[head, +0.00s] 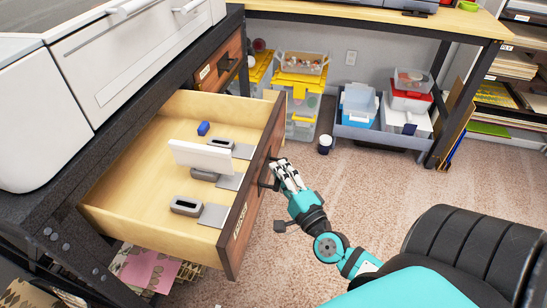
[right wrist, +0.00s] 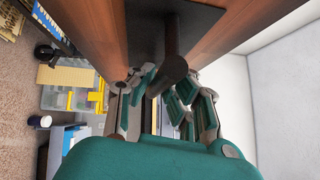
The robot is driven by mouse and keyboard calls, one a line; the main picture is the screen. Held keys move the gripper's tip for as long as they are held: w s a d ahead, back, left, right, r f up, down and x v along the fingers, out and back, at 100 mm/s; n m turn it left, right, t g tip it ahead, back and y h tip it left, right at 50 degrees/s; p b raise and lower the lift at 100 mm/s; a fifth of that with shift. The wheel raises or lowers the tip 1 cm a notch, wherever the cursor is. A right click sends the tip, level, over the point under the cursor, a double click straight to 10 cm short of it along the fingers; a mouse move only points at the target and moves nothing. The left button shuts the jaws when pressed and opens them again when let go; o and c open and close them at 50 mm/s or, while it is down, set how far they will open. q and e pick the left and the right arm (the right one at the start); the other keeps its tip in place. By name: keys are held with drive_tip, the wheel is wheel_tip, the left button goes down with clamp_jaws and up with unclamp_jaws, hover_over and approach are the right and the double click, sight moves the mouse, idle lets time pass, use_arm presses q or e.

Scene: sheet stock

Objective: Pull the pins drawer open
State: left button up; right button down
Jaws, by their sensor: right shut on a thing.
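The wooden drawer (head: 251,206) under the workbench stands well open, with its inside in view. A label sits on its dark front, but I cannot read it surely. My right gripper (head: 278,172) is at the drawer's dark handle (head: 265,178), outside the front, and is shut on it. In the right wrist view the dark handle (right wrist: 171,72) passes between the fingers of the gripper (right wrist: 165,98). My left gripper is out of view.
Inside the drawer are a white block (head: 200,156), a small blue item (head: 203,128) and grey holders (head: 187,205). Another drawer (head: 222,68) beyond is shut. Bins (head: 297,100) and a dark cup (head: 325,144) stand on the carpet. Carpet in front is clear.

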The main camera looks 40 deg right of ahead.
drive_tip(key=shift+a+f, duration=0.15)
drive_tip(key=shift+f, duration=0.2)
drive_tip(key=c, duration=1.5)
unclamp_jaws()
drive_tip(key=shift+o, duration=1.1)
drive_tip(key=shift+r, duration=0.15)
drive_tip(key=s+a+f, duration=0.1)
drive_tip(key=s, duration=1)
drive_tip(key=shift+s+a+f, duration=0.2)
drive_tip(key=shift+s+f, duration=0.1)
drive_tip(key=shift+s, duration=0.1)
